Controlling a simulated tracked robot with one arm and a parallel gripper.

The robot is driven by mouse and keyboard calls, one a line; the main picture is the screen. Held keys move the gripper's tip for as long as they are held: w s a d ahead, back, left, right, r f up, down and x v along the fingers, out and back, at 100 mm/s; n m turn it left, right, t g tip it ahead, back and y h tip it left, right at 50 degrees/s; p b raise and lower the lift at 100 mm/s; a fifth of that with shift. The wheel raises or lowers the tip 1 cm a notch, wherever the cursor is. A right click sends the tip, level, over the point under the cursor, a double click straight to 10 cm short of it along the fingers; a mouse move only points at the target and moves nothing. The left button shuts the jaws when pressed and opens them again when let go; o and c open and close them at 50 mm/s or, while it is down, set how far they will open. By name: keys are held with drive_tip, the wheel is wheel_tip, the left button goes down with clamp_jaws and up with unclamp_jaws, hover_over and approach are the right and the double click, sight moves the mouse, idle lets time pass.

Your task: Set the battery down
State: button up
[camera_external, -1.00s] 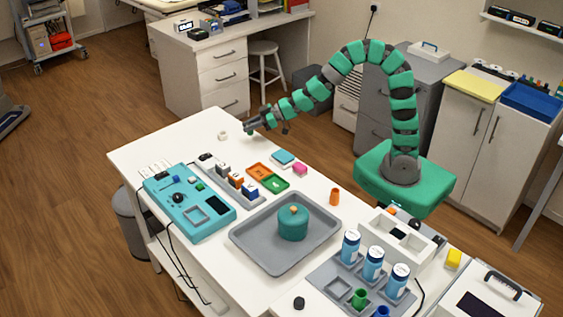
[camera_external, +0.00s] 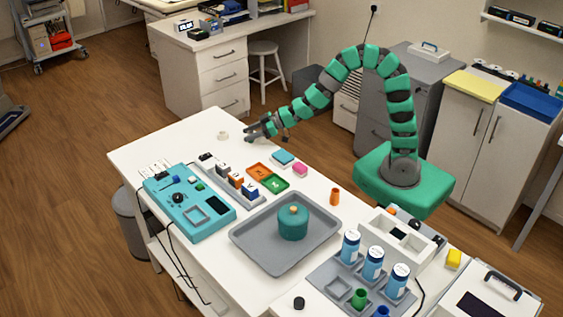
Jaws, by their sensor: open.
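My gripper (camera_external: 251,135) is low over the far edge of the white table, its fingers apart and pointing left. I see nothing clearly held between the fingers. I cannot make out a battery for certain at this size; the fingers may hide a small thing below them. An orange tray (camera_external: 260,171) and a green tray (camera_external: 274,184) lie on the table nearer than the gripper.
The white table (camera_external: 150,150) is bare around its far left end. A teal device (camera_external: 188,203), a rack with several blocks (camera_external: 235,181), a teal box (camera_external: 283,158) and a pink block (camera_external: 300,170) stand nearby. A grey tray (camera_external: 265,255) holds a teal round pot (camera_external: 293,223).

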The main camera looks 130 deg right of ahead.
sight(251, 131)
drive_tip(key=shift+r, duration=0.2)
drive_tip(key=p+v, duration=0.1)
drive_tip(key=v, duration=0.5)
drive_tip(key=shift+s+a+r+p, duration=0.1)
drive_tip(key=shift+s+p, duration=0.1)
drive_tip(key=shift+p, duration=0.1)
drive_tip(key=shift+b+v, duration=2.65)
drive_tip(key=shift+v, duration=0.1)
drive_tip(key=shift+a, duration=0.1)
